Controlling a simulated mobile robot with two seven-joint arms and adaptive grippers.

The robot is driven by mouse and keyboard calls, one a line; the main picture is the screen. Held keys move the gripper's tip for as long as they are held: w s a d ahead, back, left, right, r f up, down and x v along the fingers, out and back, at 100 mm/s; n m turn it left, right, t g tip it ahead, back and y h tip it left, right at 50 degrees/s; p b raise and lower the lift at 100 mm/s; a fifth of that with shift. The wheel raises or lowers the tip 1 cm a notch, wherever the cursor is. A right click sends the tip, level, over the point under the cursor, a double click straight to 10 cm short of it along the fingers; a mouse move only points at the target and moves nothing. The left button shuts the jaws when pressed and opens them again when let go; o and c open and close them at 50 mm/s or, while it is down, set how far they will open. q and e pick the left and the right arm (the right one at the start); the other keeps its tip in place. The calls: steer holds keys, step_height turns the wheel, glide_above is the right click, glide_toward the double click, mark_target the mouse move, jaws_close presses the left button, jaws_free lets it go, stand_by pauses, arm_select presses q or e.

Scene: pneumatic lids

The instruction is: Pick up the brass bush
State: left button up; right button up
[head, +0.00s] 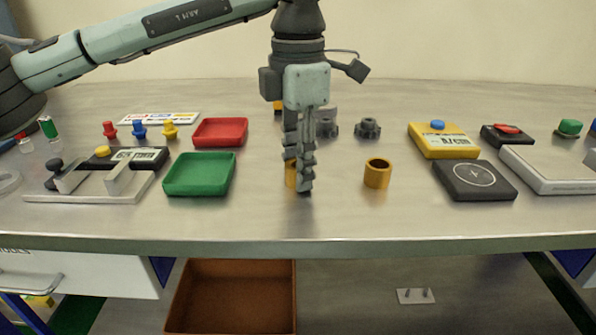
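A brass bush (377,173), a short hollow cylinder, stands upright on the steel bench right of the middle in the head view. A second brass-coloured piece (291,174) shows at my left gripper's fingers, mostly hidden by them. My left gripper (301,180) points straight down with its fingertips low at the bench, left of and apart from the fully visible bush. The fingers overlap in this view, so their opening and any hold on the hidden piece cannot be told. My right gripper is not in view.
A green tray (199,190) and a red tray (220,145) lie to the left. Dark knobbed parts (368,128) stand behind the bush. A black pad (474,195) and yellow meter (443,154) are to the right. The bench's front strip is clear.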

arm_select(q)
jaws_close()
steer(key=shift+r, duration=0.1)
